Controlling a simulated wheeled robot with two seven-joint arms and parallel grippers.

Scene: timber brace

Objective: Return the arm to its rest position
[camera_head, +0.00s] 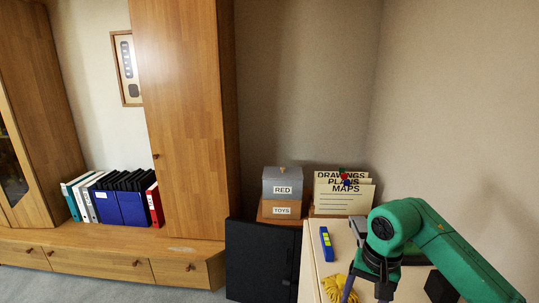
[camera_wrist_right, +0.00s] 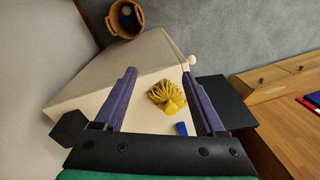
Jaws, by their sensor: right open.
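My right arm (camera_head: 425,235) is green and comes in from the right in the head view. Its gripper (camera_head: 367,290) points down over the pale cabinet top at the lower right. In the wrist view, the right gripper (camera_wrist_right: 158,75) has its two purple fingers spread wide with nothing held between them. A yellow, glove-like thing (camera_wrist_right: 167,97) lies on the pale top, seen between the fingers; it also shows in the head view (camera_head: 333,287), left of the gripper. My left gripper is not in view.
A blue tool with yellow marks (camera_head: 326,243) lies on the pale top (camera_head: 312,265). Behind stand a grey box (camera_head: 282,183) on a "TOYS" box and paper folders (camera_head: 342,195). A black panel (camera_head: 262,262) stands left. The wrist view shows a round brown bin (camera_wrist_right: 126,18) beyond the edge.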

